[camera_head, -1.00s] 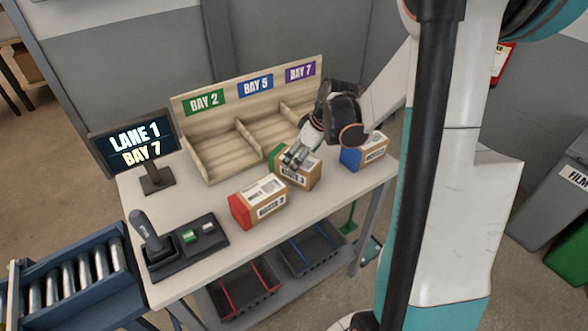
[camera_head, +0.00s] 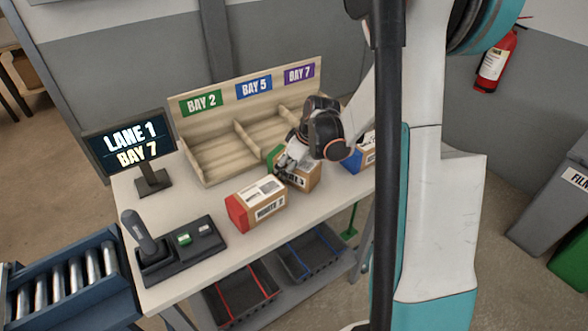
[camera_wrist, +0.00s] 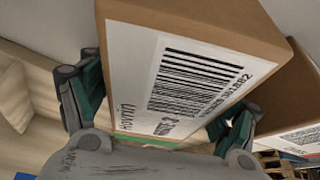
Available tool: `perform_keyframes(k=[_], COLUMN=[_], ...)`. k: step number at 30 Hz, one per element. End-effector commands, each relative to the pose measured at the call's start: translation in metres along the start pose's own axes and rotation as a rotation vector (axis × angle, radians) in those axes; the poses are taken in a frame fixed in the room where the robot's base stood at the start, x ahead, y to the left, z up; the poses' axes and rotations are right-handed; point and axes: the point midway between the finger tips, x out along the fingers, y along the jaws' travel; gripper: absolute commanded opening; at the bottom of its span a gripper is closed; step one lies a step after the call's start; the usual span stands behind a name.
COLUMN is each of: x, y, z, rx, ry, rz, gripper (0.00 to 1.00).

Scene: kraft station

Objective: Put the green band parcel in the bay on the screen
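The green band parcel (camera_head: 304,179) is a brown box with a green end and a white label, standing on the table in front of the bays. My gripper (camera_head: 285,162) is down at its top, partly covering it. In the wrist view the parcel (camera_wrist: 180,75) lies between the two spread fingers of my gripper (camera_wrist: 160,110); firm contact cannot be made out. The screen (camera_head: 130,146) reads LANE 1, BAY 7. The bay 7 compartment (camera_head: 300,104), under the purple sign (camera_head: 299,73) at the right, is partly hidden by my arm and shows nothing inside.
A red-ended parcel (camera_head: 257,204) stands left of the green one, a blue-ended parcel (camera_head: 358,158) right. Bay 2 (camera_head: 215,153) and bay 5 (camera_head: 265,129) look empty. A joystick panel (camera_head: 176,250) is at the front left. Bins (camera_head: 240,297) sit below the table.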

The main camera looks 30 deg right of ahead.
Motion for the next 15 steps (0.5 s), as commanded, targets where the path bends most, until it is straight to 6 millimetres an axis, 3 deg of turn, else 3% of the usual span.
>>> perform_keyframes(k=[1,6,8,9,15], x=[-0.0001,-0.0002,-0.0003,-0.0003,-0.0011], y=[0.0001,0.0001,0.0001,0.0001,0.0002], z=[0.0000,0.0000,-0.0001,-0.0001,-0.0004], rx=[0.000,0.000,0.000,0.000,0.000], ry=[0.000,0.000,0.000,0.000,0.000], rz=[0.000,0.000,0.000,0.000,0.000], gripper=[0.63,0.25,0.25,0.20,0.20])
